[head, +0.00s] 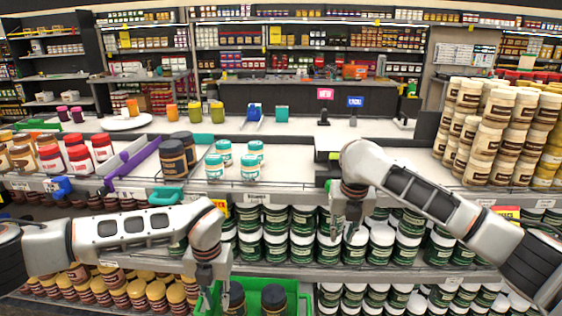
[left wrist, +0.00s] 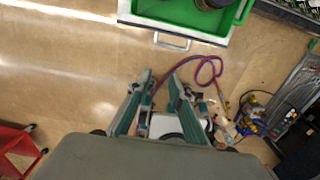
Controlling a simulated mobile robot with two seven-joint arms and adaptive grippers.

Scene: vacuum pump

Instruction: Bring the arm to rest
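My left arm reaches in from the left in the head view. Its gripper (head: 212,287) points down in front of the lower shelf, beside the green crate. In the left wrist view this gripper (left wrist: 161,78) has its fingers apart, with nothing between them. My right arm reaches in from the right. Its gripper (head: 344,232) points down in front of the row of dark green jars, fingers apart and empty as far as I see.
A green crate (head: 246,290) with dark jars stands close to my left gripper; it also shows in the left wrist view (left wrist: 178,22). Teal-lidded jars (head: 215,166) stand on the counter.

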